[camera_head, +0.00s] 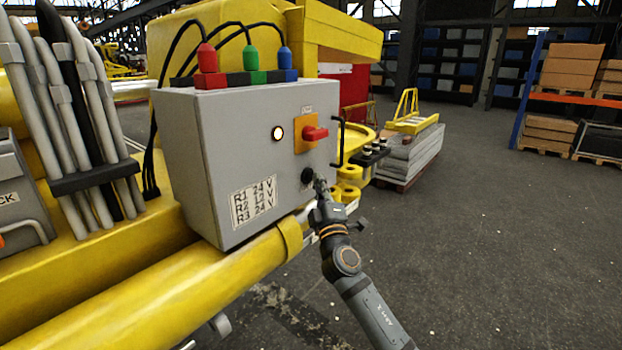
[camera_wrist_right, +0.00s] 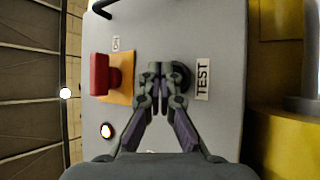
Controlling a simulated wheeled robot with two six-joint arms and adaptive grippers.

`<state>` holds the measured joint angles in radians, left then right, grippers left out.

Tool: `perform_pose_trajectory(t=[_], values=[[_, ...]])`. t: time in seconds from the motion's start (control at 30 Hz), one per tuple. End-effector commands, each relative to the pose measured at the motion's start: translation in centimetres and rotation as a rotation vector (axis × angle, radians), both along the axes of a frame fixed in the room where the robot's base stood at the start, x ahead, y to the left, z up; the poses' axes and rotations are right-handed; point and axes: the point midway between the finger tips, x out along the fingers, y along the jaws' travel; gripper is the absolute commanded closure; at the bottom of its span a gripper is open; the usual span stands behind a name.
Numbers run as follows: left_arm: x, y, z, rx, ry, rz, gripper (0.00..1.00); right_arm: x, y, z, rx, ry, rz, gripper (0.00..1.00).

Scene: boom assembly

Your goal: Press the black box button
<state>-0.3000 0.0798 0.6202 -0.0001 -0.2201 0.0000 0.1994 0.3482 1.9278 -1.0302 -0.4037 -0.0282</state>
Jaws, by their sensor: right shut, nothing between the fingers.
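The grey control box (camera_head: 215,150) stands on the yellow boom. Its round black button (camera_head: 307,175) is on the lower right of the front face. The button also shows in the right wrist view (camera_wrist_right: 184,75), partly hidden behind my fingers, beside the TEST label (camera_wrist_right: 203,79). My right gripper (camera_head: 319,183) is shut and empty, with its fingertips at the button, just to its right in the head view. In the right wrist view my closed fingertips (camera_wrist_right: 162,70) overlap the button. I cannot tell whether they touch it. My left gripper is not in view.
A red switch on an orange plate (camera_head: 299,142) and a lit round lamp (camera_head: 278,133) sit above the button. Red, green and blue plugs with cables top the box. The yellow boom tube (camera_head: 215,285) runs below. Open floor (camera_head: 490,240) lies to the right.

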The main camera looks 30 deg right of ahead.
Motion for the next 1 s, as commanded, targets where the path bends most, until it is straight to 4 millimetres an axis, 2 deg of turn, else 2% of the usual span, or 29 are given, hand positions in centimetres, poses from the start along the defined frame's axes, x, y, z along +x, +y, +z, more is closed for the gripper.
perform_pose_trajectory(t=[1.0], values=[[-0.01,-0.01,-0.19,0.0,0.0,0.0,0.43,0.75,0.28,0.02,0.0,-0.001,-0.001,1.0]])
